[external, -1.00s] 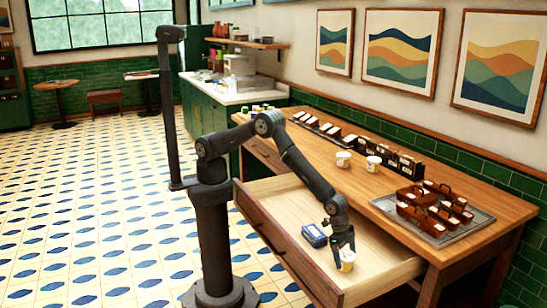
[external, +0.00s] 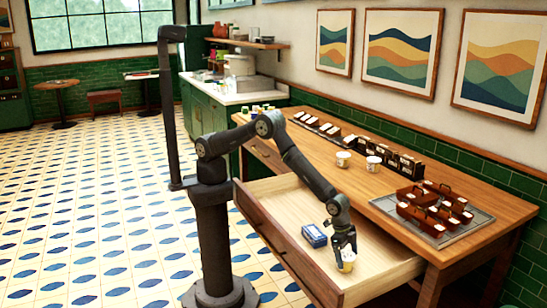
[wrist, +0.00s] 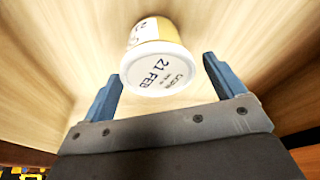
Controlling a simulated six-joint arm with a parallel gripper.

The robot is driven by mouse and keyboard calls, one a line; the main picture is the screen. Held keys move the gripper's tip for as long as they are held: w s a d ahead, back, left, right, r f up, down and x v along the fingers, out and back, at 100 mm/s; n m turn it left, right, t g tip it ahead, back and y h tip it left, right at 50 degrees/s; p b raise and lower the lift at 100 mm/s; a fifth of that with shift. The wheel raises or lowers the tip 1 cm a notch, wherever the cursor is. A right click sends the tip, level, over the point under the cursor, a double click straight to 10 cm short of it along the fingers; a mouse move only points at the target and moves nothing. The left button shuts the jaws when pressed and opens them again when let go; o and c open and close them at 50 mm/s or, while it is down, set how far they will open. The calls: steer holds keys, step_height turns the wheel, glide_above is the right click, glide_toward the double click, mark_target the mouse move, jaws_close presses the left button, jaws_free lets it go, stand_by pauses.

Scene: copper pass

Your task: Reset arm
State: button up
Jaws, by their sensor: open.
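My gripper (external: 345,250) is low inside the open drawer (external: 268,200) of the wooden table, and it also shows in the wrist view (wrist: 160,85). Its blue fingers are apart. A small white-lidded cup (external: 347,262) with a yellow side stands in the drawer at the fingertips. In the wrist view the cup (wrist: 158,68) lies just ahead of and between the fingers, with gaps to both. Its lid reads "21 FEB". A blue box (external: 314,235) lies in the drawer to the left of my gripper.
On the tabletop (external: 330,180) stand two white cups (external: 343,159) and a row of dark boxes along the back. A grey tray (external: 385,204) holds several red-brown cases. The drawer's left part is bare.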

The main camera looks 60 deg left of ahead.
mark_target(347, 255)
step_height(347, 255, down, 3)
steer(key=shift+r, duration=0.1)
steer(key=v, duration=1.1)
steer(key=shift+r, duration=0.4)
steer(key=shift+a+f, duration=0.1)
steer(key=shift+f, duration=0.05)
steer(key=x, duration=1.1)
steer(key=shift+f, duration=0.3)
step_height(347, 255, up, 10)
steer(key=shift+r, duration=0.15)
steer(key=w+a+r+n+t, duration=0.1)
steer(key=w+a+r+n, duration=0.4)
steer(key=w+a+r, duration=1.5)
steer(key=shift+y, duration=0.4)
steer(key=w+a+f, duration=0.1)
steer(key=w+f, duration=0.1)
steer(key=w+a+f, duration=0.2)
steer(key=w+f, duration=0.1)
steer(key=w+a+f, duration=0.2)
steer(key=w, duration=0.1)
steer(key=shift+w+a+f, duration=0.1)
steer(key=shift+w+f, duration=0.1)
steer(key=shift+f, duration=0.2)
steer(key=shift+w+a+f, duration=0.15)
steer(key=shift+w+f, duration=0.25)
steer(key=shift+f, duration=0.05)
